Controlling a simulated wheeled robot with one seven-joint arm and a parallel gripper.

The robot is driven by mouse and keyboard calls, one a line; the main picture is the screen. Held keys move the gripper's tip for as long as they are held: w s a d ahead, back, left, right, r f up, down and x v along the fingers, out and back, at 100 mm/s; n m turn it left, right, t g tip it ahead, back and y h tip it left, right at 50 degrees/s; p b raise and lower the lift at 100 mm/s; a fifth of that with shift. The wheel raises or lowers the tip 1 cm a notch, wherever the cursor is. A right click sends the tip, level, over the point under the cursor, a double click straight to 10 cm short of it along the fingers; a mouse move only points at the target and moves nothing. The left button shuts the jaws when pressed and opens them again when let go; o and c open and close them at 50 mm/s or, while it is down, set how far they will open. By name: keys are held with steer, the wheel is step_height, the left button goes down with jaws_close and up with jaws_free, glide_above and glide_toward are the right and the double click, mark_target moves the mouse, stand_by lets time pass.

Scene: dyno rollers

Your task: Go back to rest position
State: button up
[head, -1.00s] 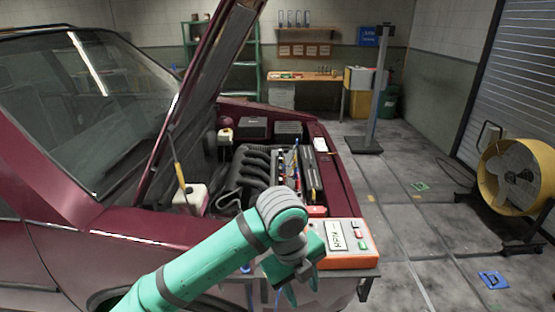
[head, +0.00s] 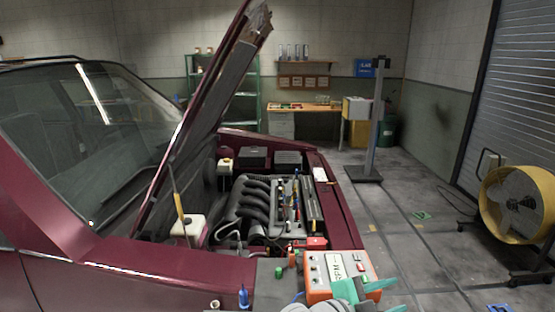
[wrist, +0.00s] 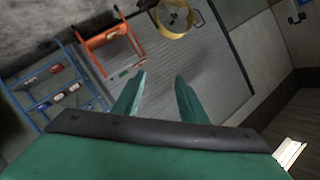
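My gripper (head: 384,293) shows at the bottom edge of the head view, just in front of the orange and white RPM box (head: 320,270) and partly over its lower right corner. Most of my arm is out of the picture. In the wrist view the two green fingers of my gripper (wrist: 160,82) stand apart with nothing between them. I cannot tell whether the gripper touches the RPM box.
A dark red car (head: 120,275) with its hood raised (head: 205,110) fills the left. A yellow fan (head: 515,205) stands on the right. The floor (head: 420,240) between is mostly clear. An orange cart (wrist: 110,38) and blue rack (wrist: 48,98) show in the wrist view.

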steer(key=s+a+f+n+t+y, duration=0.5)
steer(key=s+a+f+n, duration=0.2)
steer(key=f+n, duration=0.35)
steer(key=s+a+f+n+t+y, duration=0.55)
steer(key=a+f+n, duration=0.25)
steer(key=f+n, duration=0.25)
steer(key=s+a+g+y, duration=0.1)
steer(key=s+a, duration=0.4)
steer(key=s, duration=0.6)
steer(key=s+a+f+g+y, duration=0.1)
steer(key=s+a, duration=0.4)
steer(key=s, duration=0.6)
steer(key=shift+s+a+f+y, duration=0.15)
steer(key=shift+a+f+y, duration=0.15)
steer(key=shift+y, duration=0.25)
steer(key=shift+s+r, duration=0.1)
steer(key=shift+s, duration=0.1)
steer(key=shift+c, duration=0.9)
steer(key=shift+w, duration=0.1)
